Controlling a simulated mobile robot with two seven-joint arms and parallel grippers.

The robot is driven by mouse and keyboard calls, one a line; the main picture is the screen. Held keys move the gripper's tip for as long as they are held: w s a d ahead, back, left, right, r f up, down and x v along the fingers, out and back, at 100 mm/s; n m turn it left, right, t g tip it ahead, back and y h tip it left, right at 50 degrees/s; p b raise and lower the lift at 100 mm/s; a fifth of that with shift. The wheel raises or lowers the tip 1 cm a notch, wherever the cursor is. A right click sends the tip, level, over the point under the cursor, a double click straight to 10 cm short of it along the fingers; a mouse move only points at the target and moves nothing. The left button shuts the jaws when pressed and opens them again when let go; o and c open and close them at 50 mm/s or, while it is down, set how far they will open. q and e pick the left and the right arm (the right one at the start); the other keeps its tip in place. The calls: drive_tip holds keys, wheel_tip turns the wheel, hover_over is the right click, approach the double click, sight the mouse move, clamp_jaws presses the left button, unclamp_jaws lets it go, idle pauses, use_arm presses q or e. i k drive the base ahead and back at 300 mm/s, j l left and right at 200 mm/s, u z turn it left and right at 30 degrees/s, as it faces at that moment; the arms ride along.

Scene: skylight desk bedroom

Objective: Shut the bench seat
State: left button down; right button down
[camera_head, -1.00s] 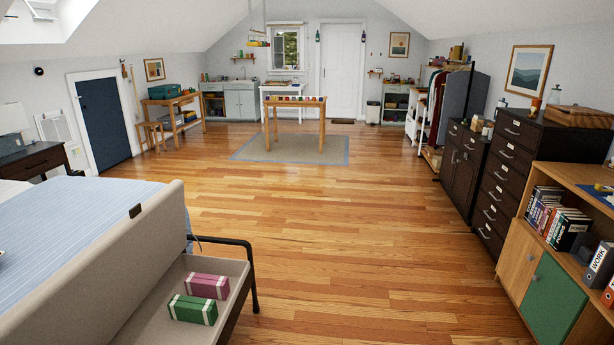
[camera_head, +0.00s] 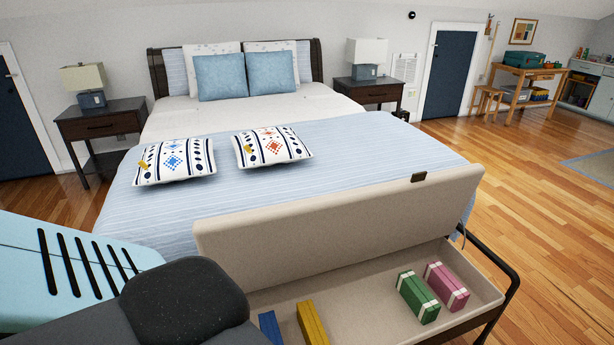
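The bench (camera_head: 487,311) stands at the foot of the bed. Its beige padded seat lid (camera_head: 340,225) is raised and tilted back toward the bed, with a small dark tab (camera_head: 418,177) on its upper edge. The open compartment holds a green box (camera_head: 418,297), a pink box (camera_head: 446,287), a yellow item (camera_head: 312,324) and a blue item (camera_head: 270,328). Part of my own arm covers the lower left and hides the bench's left end. Neither gripper's fingers show.
The bed (camera_head: 300,190) with patterned cushions (camera_head: 272,146) lies right behind the lid. Nightstands (camera_head: 103,127) stand on both sides of the bed. A black metal armrest (camera_head: 497,259) borders the bench's right end. Wooden floor (camera_head: 560,230) to the right is clear.

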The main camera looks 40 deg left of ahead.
sight(261, 248)
drive_tip(key=i+l+u, duration=0.1)
drive_tip(key=u, duration=0.3)
drive_tip(key=i+l+u, duration=0.15)
drive_tip(key=u, duration=0.25)
drive_tip(key=i+l+u, duration=0.2)
drive_tip(key=u, duration=0.15)
drive_tip(key=i+l+u, duration=0.2)
drive_tip(key=u, duration=0.3)
drive_tip(key=i+l+u, duration=0.15)
drive_tip(key=l+u, duration=0.2)
drive_tip(key=u, duration=0.15)
drive_tip(key=i+l+u, duration=0.15)
drive_tip(key=l+u, duration=0.3)
drive_tip(key=j, duration=0.1)
